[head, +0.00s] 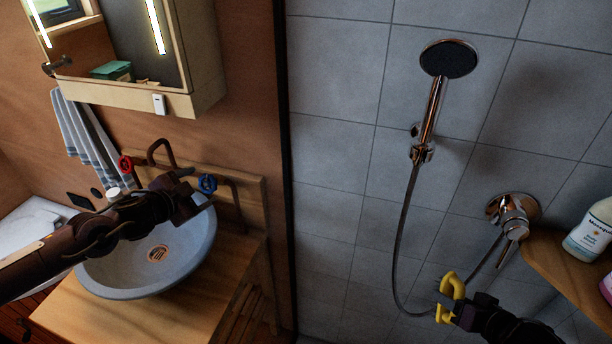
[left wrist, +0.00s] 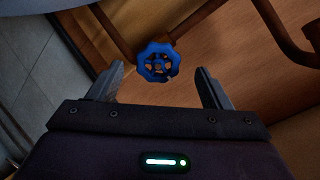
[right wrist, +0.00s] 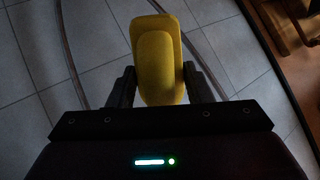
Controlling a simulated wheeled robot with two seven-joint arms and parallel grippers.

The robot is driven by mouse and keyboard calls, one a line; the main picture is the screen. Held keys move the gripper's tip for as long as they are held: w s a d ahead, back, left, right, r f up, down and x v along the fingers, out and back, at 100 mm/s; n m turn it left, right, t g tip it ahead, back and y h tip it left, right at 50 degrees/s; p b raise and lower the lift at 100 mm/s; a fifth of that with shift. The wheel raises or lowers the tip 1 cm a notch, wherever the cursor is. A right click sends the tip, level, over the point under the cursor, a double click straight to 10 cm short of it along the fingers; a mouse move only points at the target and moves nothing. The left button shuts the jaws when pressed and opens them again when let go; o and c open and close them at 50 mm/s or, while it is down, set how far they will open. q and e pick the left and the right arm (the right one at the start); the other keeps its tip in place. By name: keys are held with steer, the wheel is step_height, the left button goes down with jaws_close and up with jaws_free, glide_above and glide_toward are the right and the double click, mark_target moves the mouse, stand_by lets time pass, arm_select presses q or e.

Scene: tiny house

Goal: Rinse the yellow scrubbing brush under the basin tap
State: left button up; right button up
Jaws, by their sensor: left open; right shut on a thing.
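The yellow scrubbing brush (right wrist: 156,58) is held in my right gripper (right wrist: 158,88), which is shut on it. In the head view the brush (head: 453,286) is at the lower right, in front of the tiled shower wall and well away from the basin. The grey-blue round basin (head: 120,276) stands on a wooden counter at the left. A copper tap (head: 160,150) rises behind it, partly hidden by my left arm. It has a red handle (head: 125,165) and a blue handle (head: 207,184). My left gripper (head: 192,190) is open, with the blue handle (left wrist: 158,62) just beyond its fingertips.
A shower head (head: 449,59) with a hanging hose (head: 398,235) and a mixer (head: 513,213) are on the tiled wall. A wooden shelf (head: 570,270) at the right holds a white bottle (head: 590,228). A mirror cabinet (head: 205,60) hangs above the basin. A dark post (head: 283,170) divides basin and shower.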

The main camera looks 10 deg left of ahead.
steer(key=shift+r, duration=0.25)
steer(key=shift+r+p, duration=0.7)
steer(key=shift+p, duration=0.25)
step_height(320, 180, up, 6)
steer(key=p, duration=0.5)
steer(key=shift+f+p, duration=0.2)
steer(key=shift+p, duration=0.1)
steer(key=shift+r+p, duration=0.4)
steer(key=shift+r, duration=0.05)
arm_select(q)
steer(key=d+v, duration=0.1)
steer(key=v, duration=0.7)
steer(key=shift+a, duration=0.45)
